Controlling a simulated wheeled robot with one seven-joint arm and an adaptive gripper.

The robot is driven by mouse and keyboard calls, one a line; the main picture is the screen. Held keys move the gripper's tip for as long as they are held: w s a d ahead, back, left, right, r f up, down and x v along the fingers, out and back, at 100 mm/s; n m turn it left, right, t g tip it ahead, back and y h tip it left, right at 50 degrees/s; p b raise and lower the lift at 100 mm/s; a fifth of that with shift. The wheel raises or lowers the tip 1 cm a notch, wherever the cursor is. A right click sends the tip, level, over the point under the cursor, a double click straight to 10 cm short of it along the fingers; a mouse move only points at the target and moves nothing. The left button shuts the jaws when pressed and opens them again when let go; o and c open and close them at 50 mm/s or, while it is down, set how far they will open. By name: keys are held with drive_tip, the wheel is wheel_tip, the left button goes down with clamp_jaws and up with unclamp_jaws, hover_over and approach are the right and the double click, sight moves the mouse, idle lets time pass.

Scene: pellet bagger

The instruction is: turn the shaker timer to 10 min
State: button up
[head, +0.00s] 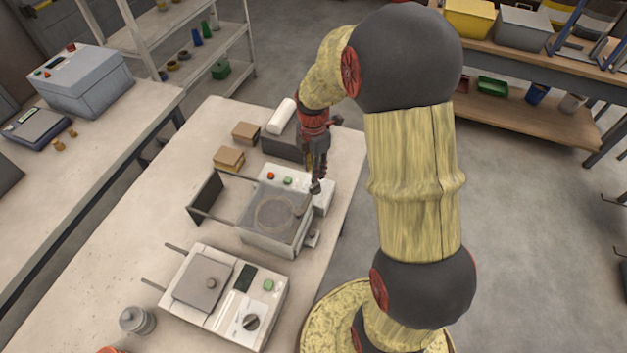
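A machine with a round plate under a clear-looking cover (272,216) stands mid-table; it looks like the shaker, though I cannot be sure. Its white panel (279,176) at the back carries a red button (271,175) and a green button (288,181). My gripper (317,184) points down at the right end of this panel, beside or on a small dark part there. The fingers cover that spot, so the timer dial and its setting cannot be read. Whether the fingers are apart or closed on something is too small to tell.
A second white machine (222,300) with a black knob (250,322), a green button and a dark display stands in front. Small brown boxes (229,158), a white roll (282,116) and a metal jar (137,320) are on the table (160,222). Floor on the right is clear.

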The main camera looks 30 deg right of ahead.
sight(313, 186)
drive_tip(key=shift+d+f+n, duration=0.1)
drive_tip(key=shift+f+n, duration=0.2)
drive_tip(key=shift+f, duration=0.1)
wheel_tip(313, 186, down, 7)
drive_tip(key=shift+b, duration=0.6)
drive_tip(key=shift+c, duration=1)
clamp_jaws()
